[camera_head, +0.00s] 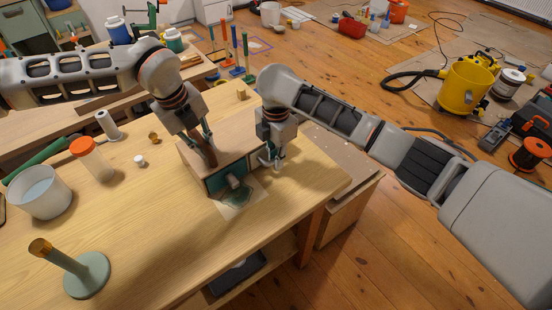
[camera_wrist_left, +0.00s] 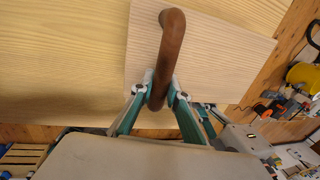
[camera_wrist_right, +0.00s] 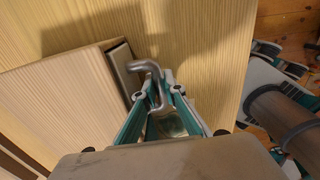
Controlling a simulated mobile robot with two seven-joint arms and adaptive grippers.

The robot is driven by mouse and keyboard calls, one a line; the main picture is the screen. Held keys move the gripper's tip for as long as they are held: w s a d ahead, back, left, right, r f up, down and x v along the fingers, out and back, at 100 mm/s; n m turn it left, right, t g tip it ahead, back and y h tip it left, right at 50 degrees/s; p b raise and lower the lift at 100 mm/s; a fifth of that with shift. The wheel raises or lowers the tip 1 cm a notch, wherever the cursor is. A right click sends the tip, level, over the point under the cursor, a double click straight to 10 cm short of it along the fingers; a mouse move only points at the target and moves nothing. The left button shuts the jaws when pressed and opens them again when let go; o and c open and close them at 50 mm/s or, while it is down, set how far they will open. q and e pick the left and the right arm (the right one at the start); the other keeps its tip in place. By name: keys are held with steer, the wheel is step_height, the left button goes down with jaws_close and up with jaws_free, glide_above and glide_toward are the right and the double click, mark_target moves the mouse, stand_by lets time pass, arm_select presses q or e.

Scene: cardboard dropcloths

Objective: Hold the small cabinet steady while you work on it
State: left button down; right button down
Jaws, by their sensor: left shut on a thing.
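The small wooden cabinet (camera_head: 232,137) stands on the workbench near its front edge, with a dark green front and a grey round piece sticking out (camera_head: 233,182). My left gripper (camera_head: 206,140) is shut on the brown curved handle (camera_wrist_left: 172,45) on the cabinet's pale top (camera_wrist_left: 205,50). My right gripper (camera_head: 268,158) is low at the cabinet's right side. In the right wrist view its fingers (camera_wrist_right: 162,90) stand around a bent metal lever (camera_wrist_right: 150,68); I cannot tell whether they grip it. The cabinet's edge (camera_wrist_right: 85,85) shows beside them.
On the workbench (camera_head: 160,225) stand a white pot (camera_head: 40,192), an orange-lidded jar (camera_head: 92,160), a spool (camera_head: 108,125) and a green stand (camera_head: 85,275). A small wooden block (camera_head: 241,94) lies behind the cabinet. The bench's front middle is clear. A yellow vacuum (camera_head: 466,88) stands on the floor.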

steer(key=shift+d, duration=0.15)
steer(key=shift+s+d, duration=0.75)
steer(key=shift+s, duration=0.3)
steer(key=shift+s+d, duration=0.75)
steer(key=shift+s, duration=0.25)
steer(key=shift+s+d, duration=0.7)
steer(key=shift+s, duration=0.2)
steer(key=shift+s+d, duration=0.7)
steer(key=shift+s, duration=0.2)
steer(key=c, duration=1.6)
jaws_free()
steer(key=shift+s+a, duration=0.1)
steer(key=shift+a, duration=0.05)
steer(key=shift+r, duration=3.5)
